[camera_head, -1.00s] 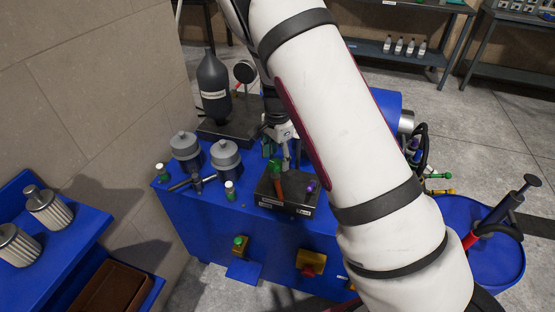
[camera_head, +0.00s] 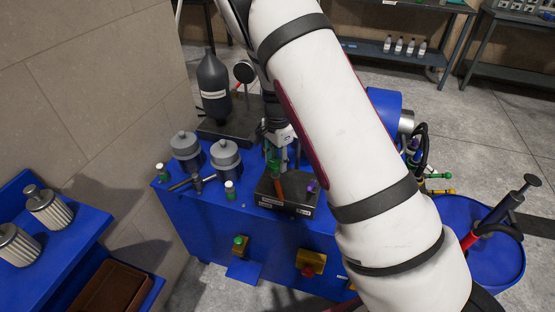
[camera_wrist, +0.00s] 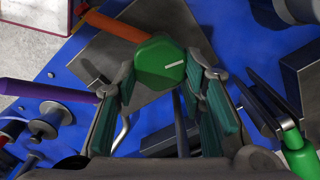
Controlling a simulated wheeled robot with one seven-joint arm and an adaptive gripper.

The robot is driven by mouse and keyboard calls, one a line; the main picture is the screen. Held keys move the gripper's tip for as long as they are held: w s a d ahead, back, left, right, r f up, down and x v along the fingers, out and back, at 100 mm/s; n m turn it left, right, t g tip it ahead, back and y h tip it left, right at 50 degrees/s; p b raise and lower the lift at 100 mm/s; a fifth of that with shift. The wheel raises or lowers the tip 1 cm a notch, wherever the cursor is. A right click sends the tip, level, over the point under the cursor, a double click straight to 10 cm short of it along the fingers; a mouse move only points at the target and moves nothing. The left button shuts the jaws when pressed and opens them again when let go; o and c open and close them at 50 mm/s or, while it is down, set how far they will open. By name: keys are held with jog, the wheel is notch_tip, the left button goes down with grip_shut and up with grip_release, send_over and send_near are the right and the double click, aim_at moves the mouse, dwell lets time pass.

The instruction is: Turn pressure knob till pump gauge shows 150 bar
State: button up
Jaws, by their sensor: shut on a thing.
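A green hexagonal knob (camera_wrist: 160,62) with a white line mark sits between the fingertips of my gripper (camera_wrist: 158,76) in the wrist view. The two fingers press on its sides. In the head view the green knob (camera_head: 273,166) shows small on the dark block, with my gripper (camera_head: 280,152) above and against it. A round black gauge (camera_head: 244,71) stands at the back of the blue unit, beside the dark bottle. Its dial cannot be read from here. I cannot tell which gauge is the pump gauge.
An orange handle (camera_head: 281,188) and a purple one (camera_head: 312,186) stick out near the knob. Grey cylinders (camera_head: 226,156) stand to the left on the blue unit (camera_head: 200,222). A green-handled valve (camera_wrist: 297,140) lies close to my gripper's right side.

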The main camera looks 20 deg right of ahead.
jog(key=n, duration=0.3)
jog(key=n+b, duration=0.1)
jog(key=n, duration=0.1)
jog(key=shift+w+a+n, duration=0.1)
jog(key=shift+w+n, duration=0.1)
jog(key=shift+n, duration=0.2)
jog(key=n, duration=0.2)
jog(key=n+b, duration=0.1)
jog(key=n, duration=0.2)
jog(key=shift+a+n, duration=0.2)
jog(key=shift+n, duration=0.4)
jog(key=o, duration=1.1)
jog(key=shift+o, duration=0.2)
jog(key=shift+w, duration=0.1)
